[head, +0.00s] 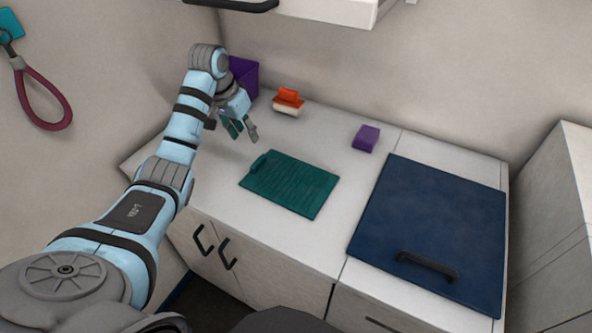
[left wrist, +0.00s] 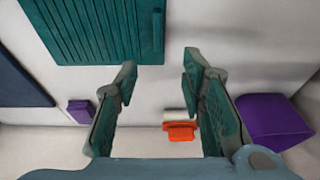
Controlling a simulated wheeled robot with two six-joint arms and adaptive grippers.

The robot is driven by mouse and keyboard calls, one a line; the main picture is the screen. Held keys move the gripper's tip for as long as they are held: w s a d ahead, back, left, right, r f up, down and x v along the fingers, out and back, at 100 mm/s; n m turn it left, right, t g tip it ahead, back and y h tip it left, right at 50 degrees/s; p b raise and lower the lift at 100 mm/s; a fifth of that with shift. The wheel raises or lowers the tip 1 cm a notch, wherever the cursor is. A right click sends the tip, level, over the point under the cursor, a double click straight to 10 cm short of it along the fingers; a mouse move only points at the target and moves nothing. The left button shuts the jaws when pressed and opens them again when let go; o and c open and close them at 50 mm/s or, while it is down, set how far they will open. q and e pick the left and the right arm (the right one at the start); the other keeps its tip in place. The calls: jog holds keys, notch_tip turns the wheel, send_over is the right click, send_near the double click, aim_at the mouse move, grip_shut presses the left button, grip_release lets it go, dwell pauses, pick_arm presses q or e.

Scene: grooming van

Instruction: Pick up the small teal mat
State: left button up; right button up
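The small teal mat (head: 290,184) lies flat on the white counter, left of centre. It is ribbed and has a raised bar along its left edge in the head view. It also shows in the left wrist view (left wrist: 95,30), at the top. My left gripper (head: 243,134) is open and empty above the counter, behind and left of the mat in the head view. In the left wrist view its two fingers (left wrist: 157,75) stand apart with nothing between them, and the mat is beyond their tips. My right gripper is in neither view.
A purple bin (head: 243,76) stands behind my left gripper. An orange-and-white brush (head: 288,102) and a purple block (head: 366,138) sit toward the wall. A dark blue panel with a black handle (head: 432,225) covers the counter's right part. Counter around the mat (head: 335,235) is bare.

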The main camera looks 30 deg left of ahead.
pick_arm(q)
send_over(258, 160)
jog(key=s, duration=0.3)
jog(key=x, duration=0.3)
jog(key=s+x, duration=0.1)
jog(key=x, duration=0.2)
jog(key=shift+s+d+f+b, duration=0.1)
jog(key=shift+s+f+b, duration=0.15)
jog(key=shift+f, duration=0.2)
jog(key=x, duration=0.4)
jog(key=b+x, duration=0.1)
jog(key=x, duration=0.1)
jog(key=shift+w+f, duration=0.1)
jog(key=shift+w, duration=0.35)
jog(key=shift+s, duration=0.15)
jog(key=shift+c, duration=0.6)
grip_shut()
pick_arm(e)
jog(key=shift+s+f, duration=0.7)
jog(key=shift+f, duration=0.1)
